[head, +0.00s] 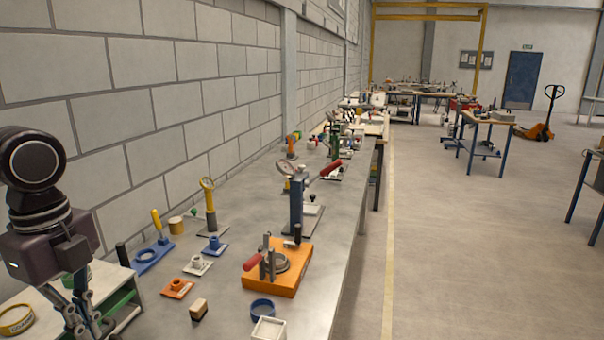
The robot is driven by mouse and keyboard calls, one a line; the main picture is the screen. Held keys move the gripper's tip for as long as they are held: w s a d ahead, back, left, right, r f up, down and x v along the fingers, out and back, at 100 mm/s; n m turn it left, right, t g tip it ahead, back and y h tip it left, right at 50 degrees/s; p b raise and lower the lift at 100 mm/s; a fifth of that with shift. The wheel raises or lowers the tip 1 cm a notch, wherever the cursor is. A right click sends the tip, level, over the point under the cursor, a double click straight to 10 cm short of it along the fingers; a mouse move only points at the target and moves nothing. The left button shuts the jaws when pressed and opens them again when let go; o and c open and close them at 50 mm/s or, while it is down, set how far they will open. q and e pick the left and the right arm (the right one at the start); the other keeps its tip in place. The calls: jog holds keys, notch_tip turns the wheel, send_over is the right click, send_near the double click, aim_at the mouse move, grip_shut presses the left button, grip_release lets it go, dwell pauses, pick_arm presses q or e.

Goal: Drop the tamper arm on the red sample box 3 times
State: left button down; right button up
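I cannot pick out a red sample box or a tamper arm with certainty. My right gripper is out of view.
The long grey bench (236,212) runs along a block wall. It also holds a blue ring (262,309), a white box (268,330), a wooden block (198,308) and a yellow-handled blue plate (153,257). Open floor (450,260) lies right.

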pick_arm(q)
jog(key=shift+r, duration=0.1)
dwell(0.4)
notch_tip(320, 180, up, 8)
jog(key=p, duration=0.4)
jog(key=shift+p, duration=0.35)
